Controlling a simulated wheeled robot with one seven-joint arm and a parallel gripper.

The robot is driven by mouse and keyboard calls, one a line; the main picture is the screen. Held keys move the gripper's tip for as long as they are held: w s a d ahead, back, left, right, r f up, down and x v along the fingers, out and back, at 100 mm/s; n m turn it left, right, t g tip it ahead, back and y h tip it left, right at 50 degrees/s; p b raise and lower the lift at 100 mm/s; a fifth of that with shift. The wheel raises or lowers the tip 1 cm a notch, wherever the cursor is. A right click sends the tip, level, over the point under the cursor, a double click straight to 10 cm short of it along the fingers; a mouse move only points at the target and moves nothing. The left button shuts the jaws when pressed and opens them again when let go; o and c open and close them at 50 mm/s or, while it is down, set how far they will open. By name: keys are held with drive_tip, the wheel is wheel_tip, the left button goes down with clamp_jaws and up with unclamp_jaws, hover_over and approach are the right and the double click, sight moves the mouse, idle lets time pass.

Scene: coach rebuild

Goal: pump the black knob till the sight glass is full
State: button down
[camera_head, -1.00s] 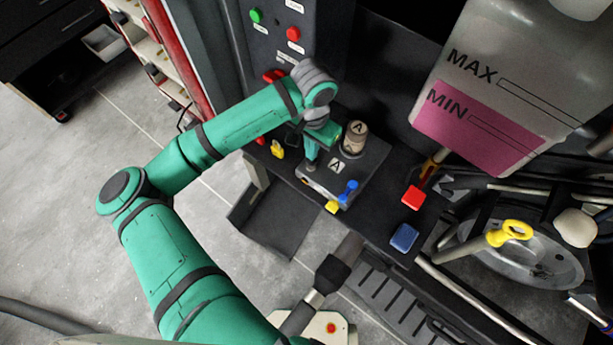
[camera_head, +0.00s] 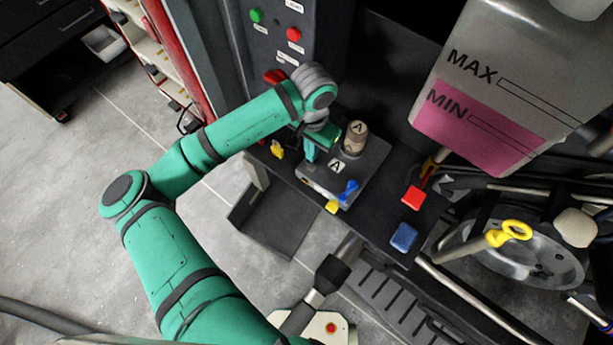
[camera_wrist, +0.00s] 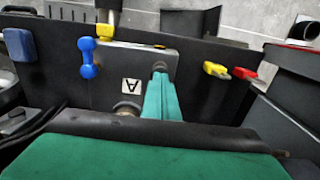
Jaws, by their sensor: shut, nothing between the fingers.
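A dark box (camera_head: 368,160) with a white "A" label stands on the black bench. A short brownish cylinder (camera_head: 355,137), also marked A, rises from its back; I take it to be the sight glass, but its level is too small to read. In the wrist view its end (camera_wrist: 127,108) shows partly. My gripper (camera_head: 309,158) is shut and empty, pointing down at the box's left side. In the wrist view my fingertips (camera_wrist: 158,80) meet a small dark knob (camera_wrist: 160,67); they seem to rest on its top. In the head view the knob is hidden.
A blue lever (camera_head: 349,188) and a yellow part (camera_head: 332,207) sit at the box's front. Red (camera_head: 413,197) and blue (camera_head: 404,237) blocks lie to the right. A tank (camera_head: 520,70) with pink fluid hangs at the upper right. A yellow tag (camera_head: 278,149) is left of my gripper.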

drive_tip(key=shift+f, duration=1.05)
drive_tip(key=shift+r, duration=1.55)
drive_tip(key=shift+f, duration=1.55)
drive_tip(key=shift+r, duration=1.5)
wheel_tip(320, 180, up, 6)
idle(0.6)
